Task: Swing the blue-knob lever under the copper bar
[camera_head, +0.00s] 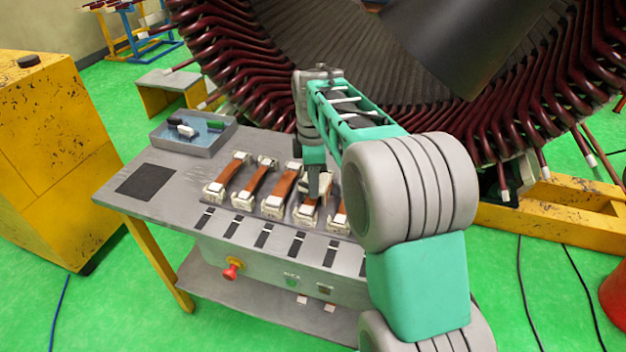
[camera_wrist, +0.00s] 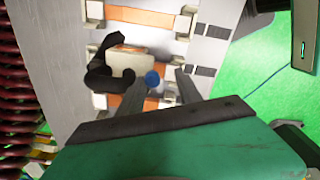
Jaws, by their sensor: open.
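In the wrist view the blue knob (camera_wrist: 152,78) shows as a small round ball between the fingers of my gripper (camera_wrist: 161,76), nearer the left finger. My gripper is open; I cannot tell whether a finger touches the knob. A black curved piece (camera_wrist: 100,72) lies left of the knob beside a pale block; whether it joins the knob is unclear. A copper bar (camera_wrist: 128,103) passes below it, partly hidden by the fingers. In the head view my gripper (camera_head: 319,188) points down over the bench row, near a copper bar (camera_head: 308,212). The knob is not discernible there.
More copper bars (camera_head: 236,171) sit in pale clamps along the grey bench (camera_head: 150,208). A tray (camera_head: 190,146) with small items stands at its back left. The large stator (camera_head: 530,110) rises close behind. A yellow cabinet (camera_head: 50,150) stands left.

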